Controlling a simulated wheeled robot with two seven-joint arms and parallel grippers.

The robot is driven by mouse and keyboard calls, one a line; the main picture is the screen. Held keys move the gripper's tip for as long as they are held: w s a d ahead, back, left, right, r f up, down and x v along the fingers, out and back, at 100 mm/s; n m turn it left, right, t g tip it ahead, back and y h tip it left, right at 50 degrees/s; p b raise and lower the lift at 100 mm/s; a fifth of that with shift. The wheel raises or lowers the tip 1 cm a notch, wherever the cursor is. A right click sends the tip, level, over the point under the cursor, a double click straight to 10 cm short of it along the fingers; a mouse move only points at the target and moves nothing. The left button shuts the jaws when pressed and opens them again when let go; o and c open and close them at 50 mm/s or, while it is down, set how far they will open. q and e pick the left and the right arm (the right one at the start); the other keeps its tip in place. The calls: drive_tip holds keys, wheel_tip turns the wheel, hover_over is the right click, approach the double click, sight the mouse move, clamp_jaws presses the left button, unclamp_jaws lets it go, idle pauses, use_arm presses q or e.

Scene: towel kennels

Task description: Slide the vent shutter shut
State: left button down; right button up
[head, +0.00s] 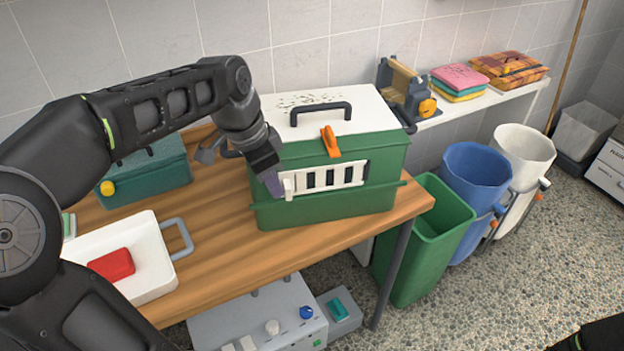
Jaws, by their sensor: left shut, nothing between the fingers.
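The vent shutter (335,178) is a white slotted strip on the front of a green carrier (330,212) with a white top. Dark gaps show between its white bars. A small white knob (288,187) stands out at the strip's left end. My left gripper (273,186) is shut and empty, with its fingertips just left of the knob. I cannot tell whether they touch it. My right gripper is not in view.
An orange latch (331,142) hangs above the vent, and a dark handle (320,112) is on the lid. A teal box (150,172) and white tray (150,270) with a red block (112,264) stand left on the wooden table (225,270). Bins stand to the right.

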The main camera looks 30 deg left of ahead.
use_arm(q)
drive_tip(key=shift+w+d, duration=0.55)
drive_tip(key=shift+d, duration=0.1)
drive_tip(key=shift+r+p, duration=0.35)
drive_tip(key=shift+r, duration=0.05)
drive_tip(key=w+d+p+v, duration=0.1)
drive_tip(key=p+v, duration=0.4)
drive_tip(key=v, duration=0.2)
drive_tip(key=shift+s+a+r, duration=0.2)
drive_tip(key=shift+a+r, duration=0.05)
drive_tip(key=shift+a, duration=0.15)
